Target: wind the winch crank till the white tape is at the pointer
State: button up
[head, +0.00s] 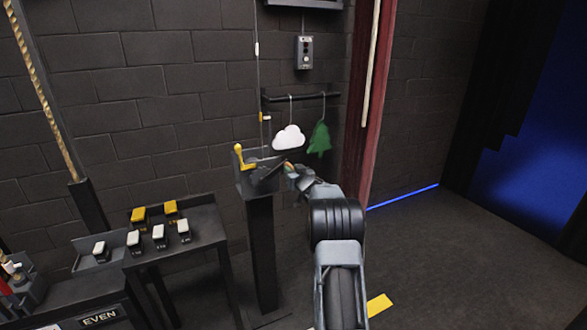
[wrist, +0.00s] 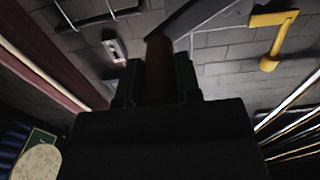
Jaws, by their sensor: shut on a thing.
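The winch (head: 258,180) stands on a black post in the middle of the head view. My gripper (head: 287,171) is at its right side. In the wrist view my gripper (wrist: 157,85) is shut on the brown crank handle (wrist: 159,58), with the dark crank arm (wrist: 205,18) running up and right from it. A thin cable rises from the winch along the wall. The white tape (head: 257,49) is on that cable, high up. A small yellow mark, seemingly the pointer (head: 265,117), is well below the tape, beside the cable line.
A yellow lever (head: 242,157) stands on the winch's left side. A black table (head: 205,213) with several blocks stands at left. The floor at right is mostly clear.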

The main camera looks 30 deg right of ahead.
jog(key=shift+s+d+f+b, duration=0.1)
jog(key=shift+d+f+b, duration=0.1)
jog(key=shift+f+b, duration=0.55)
jog(key=shift+w+d+f+b, duration=0.1)
jog(key=shift+d+f+b, duration=0.15)
jog(key=shift+f, duration=0.85)
jog(key=shift+s+d+f+b, duration=0.1)
jog(key=shift+d+f+b, duration=0.1)
jog(key=shift+f+b, duration=0.55)
jog(key=shift+f, duration=0.2)
jog(key=shift+f, duration=0.1)
jog(key=f+b, duration=0.2)
jog(key=a+f+b, duration=0.1)
jog(key=f+b, duration=0.1)
jog(key=f, duration=0.1)
jog(key=shift+a, duration=0.15)
